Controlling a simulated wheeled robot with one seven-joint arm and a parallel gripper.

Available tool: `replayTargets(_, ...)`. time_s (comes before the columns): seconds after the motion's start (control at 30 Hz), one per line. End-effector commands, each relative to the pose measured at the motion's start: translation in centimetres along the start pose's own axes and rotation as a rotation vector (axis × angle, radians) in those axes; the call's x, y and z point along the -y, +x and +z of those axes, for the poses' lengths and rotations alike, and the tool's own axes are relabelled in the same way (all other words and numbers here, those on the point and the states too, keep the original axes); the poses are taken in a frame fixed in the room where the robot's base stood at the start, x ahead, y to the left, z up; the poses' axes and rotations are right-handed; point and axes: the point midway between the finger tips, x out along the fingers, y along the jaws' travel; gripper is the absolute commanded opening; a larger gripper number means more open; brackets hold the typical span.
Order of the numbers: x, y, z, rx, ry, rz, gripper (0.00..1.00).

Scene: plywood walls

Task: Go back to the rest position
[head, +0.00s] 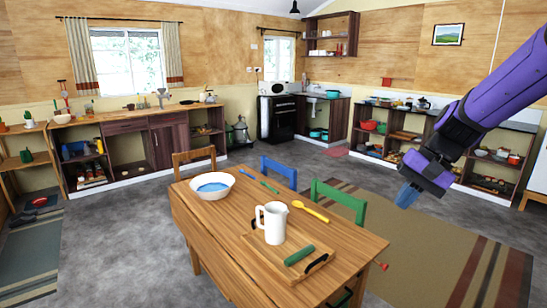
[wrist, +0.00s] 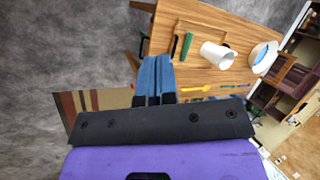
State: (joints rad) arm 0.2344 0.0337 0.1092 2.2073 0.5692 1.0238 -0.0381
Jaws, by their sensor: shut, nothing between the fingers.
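My gripper (head: 407,195) has blue fingers and hangs from my purple arm at the right of the head view. It is to the right of the wooden table and above the striped rug, apart from everything. In the wrist view the blue fingers (wrist: 158,80) are together and empty. The wooden table (head: 225,222) stands in the middle of the head view.
Green (head: 340,200), blue (head: 279,171) and wooden (head: 194,160) chairs stand along the table's far side. Shelves and counters (head: 130,135) line the walls. The striped rug (head: 425,255) and grey floor right of the table look clear.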

Motion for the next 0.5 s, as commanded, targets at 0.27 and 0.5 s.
replayTargets(0.27,-0.8,-3.9,6.8,-0.15,-0.172,0.134,0.0)
replayTargets(0.5,-2.6,-6.4,12.1,-0.284,-0.307,0.233,0.0)
